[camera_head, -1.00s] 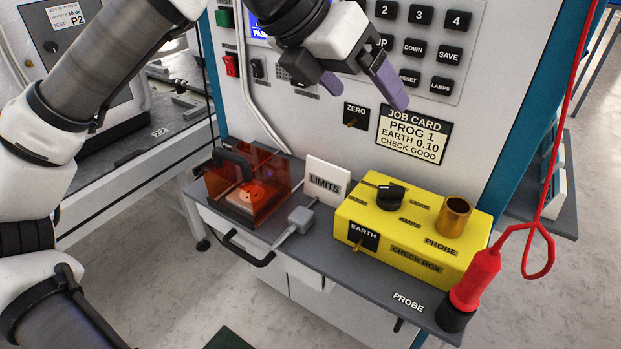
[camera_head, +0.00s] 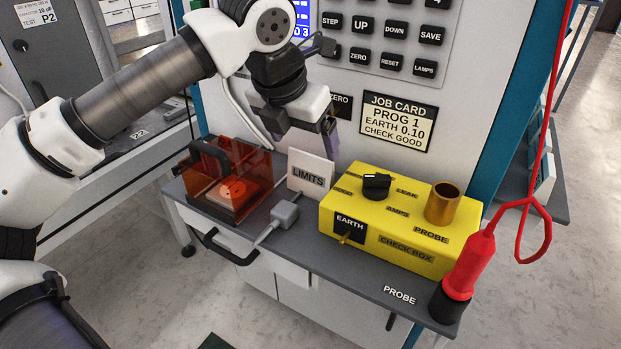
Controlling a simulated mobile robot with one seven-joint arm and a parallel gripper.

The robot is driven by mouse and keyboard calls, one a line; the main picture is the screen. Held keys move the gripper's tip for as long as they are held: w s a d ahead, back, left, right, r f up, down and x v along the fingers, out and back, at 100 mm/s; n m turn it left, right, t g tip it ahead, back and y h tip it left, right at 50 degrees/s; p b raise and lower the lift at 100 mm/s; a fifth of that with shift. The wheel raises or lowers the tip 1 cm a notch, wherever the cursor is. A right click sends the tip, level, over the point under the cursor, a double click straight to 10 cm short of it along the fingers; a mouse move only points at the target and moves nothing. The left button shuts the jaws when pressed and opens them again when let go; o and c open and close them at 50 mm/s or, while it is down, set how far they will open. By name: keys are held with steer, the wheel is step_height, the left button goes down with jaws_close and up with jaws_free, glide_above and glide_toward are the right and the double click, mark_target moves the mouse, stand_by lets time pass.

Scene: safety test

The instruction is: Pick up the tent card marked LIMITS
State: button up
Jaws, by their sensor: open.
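The white tent card marked LIMITS (camera_head: 309,173) stands upright on the grey shelf, between the orange clear cover and the yellow check box. My gripper (camera_head: 306,146) points down just above and behind the card's top edge, with its purple fingers apart. The card's upper edge shows in front of or close below the fingers; I cannot tell whether they touch it. The gap between the fingers looks empty. The far side of the card is hidden.
The orange clear cover (camera_head: 253,172) with a handle stands left. A grey plug with cable (camera_head: 284,213) lies in front of the card. The yellow check box (camera_head: 395,240) stands right, with the red probe (camera_head: 470,262) beyond. The panel with the job card (camera_head: 395,121) rises behind.

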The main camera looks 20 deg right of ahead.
mark_target(309, 155)
steer(key=x, duration=0.4)
steer(key=shift+w+d+f, duration=0.1)
steer(key=shift+d+f, duration=0.15)
steer(key=shift+f, duration=0.1)
steer(key=shift+c, duration=0.5)
steer(key=c, duration=0.8)
steer(key=shift+o, duration=0.2)
steer(key=shift+r, duration=0.15)
